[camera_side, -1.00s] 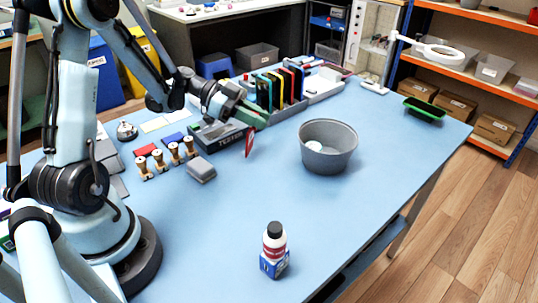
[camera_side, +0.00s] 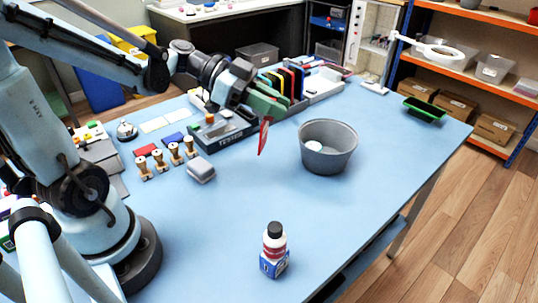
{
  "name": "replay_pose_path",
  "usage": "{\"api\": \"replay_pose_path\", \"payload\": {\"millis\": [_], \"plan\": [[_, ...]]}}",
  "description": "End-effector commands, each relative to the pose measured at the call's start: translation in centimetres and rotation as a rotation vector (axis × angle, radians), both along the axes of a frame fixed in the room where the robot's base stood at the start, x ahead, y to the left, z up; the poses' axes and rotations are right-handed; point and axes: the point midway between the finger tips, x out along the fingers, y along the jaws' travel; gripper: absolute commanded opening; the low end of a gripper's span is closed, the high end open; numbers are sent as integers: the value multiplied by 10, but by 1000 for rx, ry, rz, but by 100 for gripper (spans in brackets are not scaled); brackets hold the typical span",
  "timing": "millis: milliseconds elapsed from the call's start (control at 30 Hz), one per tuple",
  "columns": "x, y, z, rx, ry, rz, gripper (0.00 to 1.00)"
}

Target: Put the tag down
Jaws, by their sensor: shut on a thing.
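The red tag (camera_side: 264,136) hangs edge-on in the air, a little left of the grey bucket and to the right of the tester. My gripper (camera_side: 266,113), with green fingers, is shut on the upper end of the tag. The tag is apart from the bucket, and its lower end seems clear of the blue table. The fingertips are small in the view, so the exact grip is hard to make out.
The grey bucket (camera_side: 327,160) holds a white round item. The tester (camera_side: 226,133), several wooden stamps (camera_side: 174,155) and a grey box (camera_side: 201,170) stand on the left. A bottle (camera_side: 274,240) stands on a blue box in front. The table's front middle (camera_side: 215,225) is clear.

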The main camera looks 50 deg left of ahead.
Motion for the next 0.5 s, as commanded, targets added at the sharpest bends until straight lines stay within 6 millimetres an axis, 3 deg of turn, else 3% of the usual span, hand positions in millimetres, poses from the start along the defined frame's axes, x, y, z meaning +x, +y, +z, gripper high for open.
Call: {"api": "replay_pose_path", "payload": {"millis": [133, 233, 500], "plan": [[-1, -14, 3, -3, -2, -29, 0], [0, -36, 4, -13, -7, -89, 0], [-12, -131, 6, -55, -25, -355, 0]]}}
